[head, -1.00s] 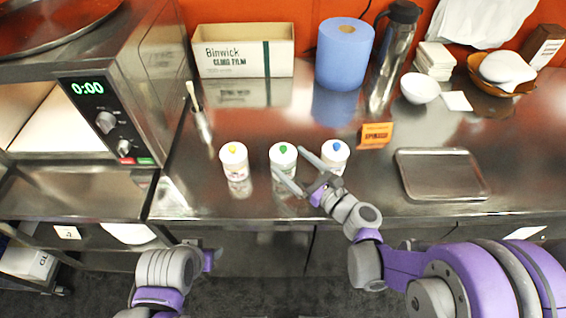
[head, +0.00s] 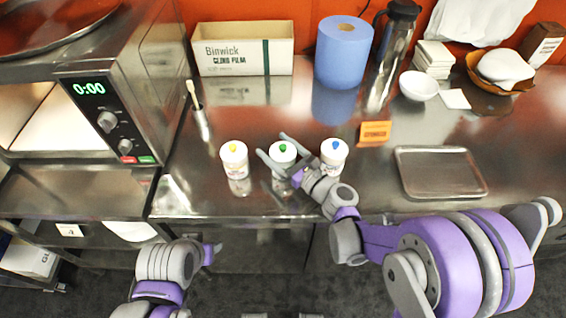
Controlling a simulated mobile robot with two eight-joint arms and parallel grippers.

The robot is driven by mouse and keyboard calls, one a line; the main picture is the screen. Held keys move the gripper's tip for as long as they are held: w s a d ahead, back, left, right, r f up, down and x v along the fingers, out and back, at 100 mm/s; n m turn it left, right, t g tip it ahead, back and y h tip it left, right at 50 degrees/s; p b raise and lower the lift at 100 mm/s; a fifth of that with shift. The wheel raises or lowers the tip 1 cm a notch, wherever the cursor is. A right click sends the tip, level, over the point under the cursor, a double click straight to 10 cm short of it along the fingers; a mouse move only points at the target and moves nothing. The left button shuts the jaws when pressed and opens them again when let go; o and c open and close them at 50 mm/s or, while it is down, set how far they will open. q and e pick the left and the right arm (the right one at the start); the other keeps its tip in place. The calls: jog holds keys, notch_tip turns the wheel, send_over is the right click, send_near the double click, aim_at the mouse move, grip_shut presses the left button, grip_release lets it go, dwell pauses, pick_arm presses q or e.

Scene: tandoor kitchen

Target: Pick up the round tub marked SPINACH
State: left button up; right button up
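Three round white tubs stand upright in a row near the counter's front edge: one with a yellow lid mark (head: 235,162), one with a green mark (head: 283,153) and one with a blue mark (head: 334,157). Their label words are too small to read, so I cannot tell which is marked SPINACH. My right gripper (head: 271,144) is open, its fingers on either side of the green-marked tub; contact cannot be told. The fingers partly hide this tub. My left gripper (head: 212,254) is low in front of the counter, its fingers not clear.
An orange card (head: 375,133) stands behind and right of the tubs. A metal tray (head: 440,190) lies farther right. A brush (head: 198,112), carton (head: 245,50), blue roll (head: 343,52), flask (head: 392,60) and white bowl (head: 419,86) stand behind. An oven (head: 110,100) is left.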

jog(key=c, duration=0.7)
jog(key=shift+c, duration=0.2)
